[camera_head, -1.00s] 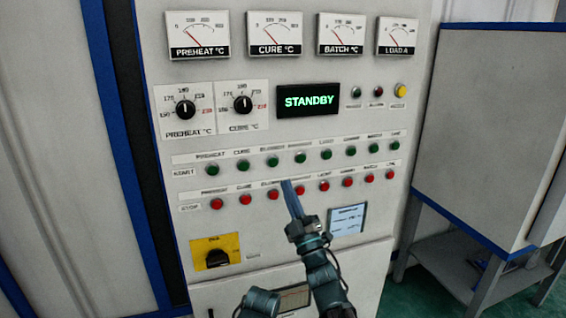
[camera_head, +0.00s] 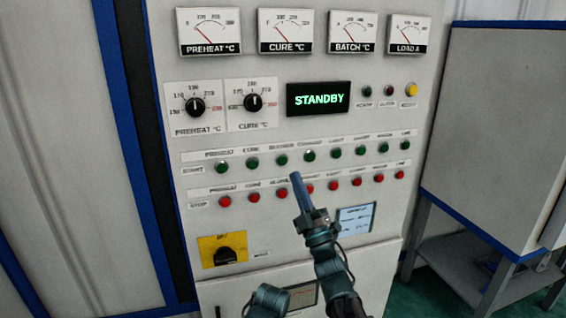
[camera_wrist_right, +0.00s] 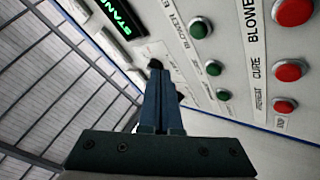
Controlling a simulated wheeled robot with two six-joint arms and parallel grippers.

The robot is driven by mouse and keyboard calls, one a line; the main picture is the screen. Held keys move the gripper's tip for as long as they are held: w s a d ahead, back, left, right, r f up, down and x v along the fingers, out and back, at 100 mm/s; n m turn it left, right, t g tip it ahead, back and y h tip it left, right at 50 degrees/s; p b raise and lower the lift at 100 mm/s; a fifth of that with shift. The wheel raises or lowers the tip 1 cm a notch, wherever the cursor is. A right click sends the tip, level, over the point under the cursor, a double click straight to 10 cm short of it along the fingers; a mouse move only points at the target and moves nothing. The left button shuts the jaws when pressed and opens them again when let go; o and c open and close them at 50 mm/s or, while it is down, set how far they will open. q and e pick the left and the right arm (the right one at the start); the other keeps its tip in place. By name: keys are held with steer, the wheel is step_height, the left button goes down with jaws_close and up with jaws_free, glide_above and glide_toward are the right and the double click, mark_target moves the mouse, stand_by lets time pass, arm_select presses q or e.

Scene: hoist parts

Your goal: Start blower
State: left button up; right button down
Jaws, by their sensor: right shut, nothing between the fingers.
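The control panel has a row of green START buttons above a row of red STOP buttons. The green BLOWER button (camera_head: 282,160) is third from the left, and it also shows at the top of the right wrist view (camera_wrist_right: 199,27). My right gripper (camera_head: 295,176) is shut and empty. In the head view its tips appear just below and right of that button, and they cover part of the label strip. I cannot tell whether they touch the panel. The wrist view shows the closed fingers (camera_wrist_right: 160,80) left of the green buttons. My left gripper is not in view.
The display (camera_head: 318,98) reads STANDBY. The green CURE button (camera_head: 252,163) and green EXHAUST button (camera_head: 309,155) flank the BLOWER one. Two dial knobs sit above. A yellow-plated switch (camera_head: 224,250) is lower left, and a small screen (camera_head: 355,219) is lower right.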

mark_target(283, 157)
steer(key=shift+w+a, duration=0.35)
steer(key=shift+w, duration=0.75)
steer(key=shift+w+a, duration=0.35)
steer(key=shift+w, duration=0.7)
steer(key=shift+w+a, duration=0.35)
steer(key=shift+w, duration=0.75)
steer(key=shift+w, duration=0.15)
steer(key=shift+w+a, duration=0.15)
steer(key=shift+w, duration=0.1)
steer(key=shift+w+a, duration=0.1)
steer(key=shift+w, duration=0.35)
steer(key=shift+s, duration=0.15)
steer(key=shift+s+d, duration=0.25)
steer(key=shift+s, duration=0.45)
steer(key=s, duration=0.1)
steer(key=s+d, duration=0.1)
steer(key=s, duration=0.2)
steer(key=shift+s+d, duration=0.3)
steer(key=shift+s, duration=0.05)
stand_by(0.3)
